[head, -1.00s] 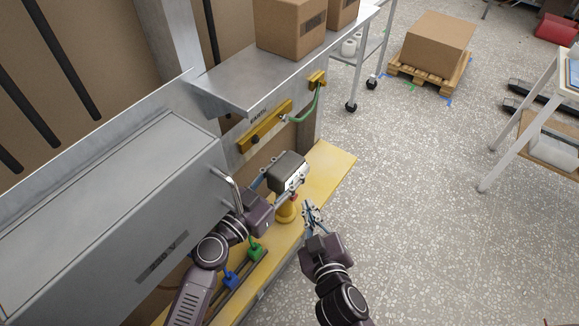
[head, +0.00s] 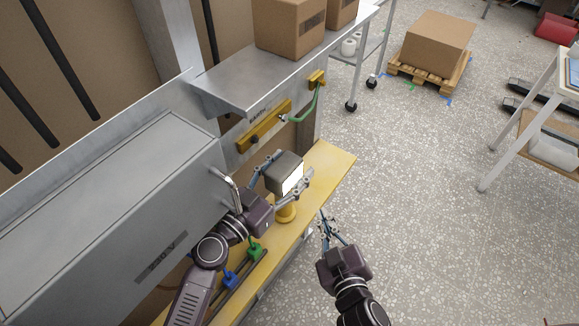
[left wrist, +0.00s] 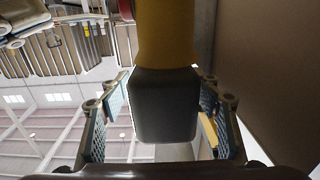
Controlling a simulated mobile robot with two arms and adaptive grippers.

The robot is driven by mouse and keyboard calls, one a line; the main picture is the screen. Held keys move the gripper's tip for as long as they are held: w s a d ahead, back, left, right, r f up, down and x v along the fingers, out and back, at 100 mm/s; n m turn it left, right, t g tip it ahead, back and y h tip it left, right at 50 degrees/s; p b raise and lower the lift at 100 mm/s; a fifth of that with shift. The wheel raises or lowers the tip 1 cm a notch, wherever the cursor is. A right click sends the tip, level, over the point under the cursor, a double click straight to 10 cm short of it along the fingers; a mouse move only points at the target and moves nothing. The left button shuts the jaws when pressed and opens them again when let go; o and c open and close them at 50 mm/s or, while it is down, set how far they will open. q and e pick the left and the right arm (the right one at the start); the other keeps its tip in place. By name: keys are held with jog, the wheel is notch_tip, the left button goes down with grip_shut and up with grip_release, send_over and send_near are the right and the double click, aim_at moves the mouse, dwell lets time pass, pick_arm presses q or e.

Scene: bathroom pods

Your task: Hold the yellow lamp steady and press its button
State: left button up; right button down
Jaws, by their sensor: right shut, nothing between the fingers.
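The yellow lamp has a grey box head (head: 284,170) with a bright white face (head: 293,179) and a yellow base (head: 286,213) on the yellow ledge. My left gripper (head: 287,172) has its fingers on opposite sides of the head and appears shut on it. In the left wrist view the dark lamp head (left wrist: 165,105) sits between the fingers, with the yellow post (left wrist: 166,35) above it in the picture. A small dark red part (left wrist: 126,10) shows beside the post; the button cannot be clearly made out. My right gripper (head: 326,223) is shut and empty, right of the base and apart from it.
The yellow ledge (head: 326,172) runs along the grey cabinet (head: 100,215), whose metal handle (head: 227,186) is close to my left gripper. Green (head: 254,249) and blue (head: 231,279) plugs stand on the ledge. Open floor (head: 430,220) lies to the right.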

pick_arm(q)
jog(key=v, duration=1.2)
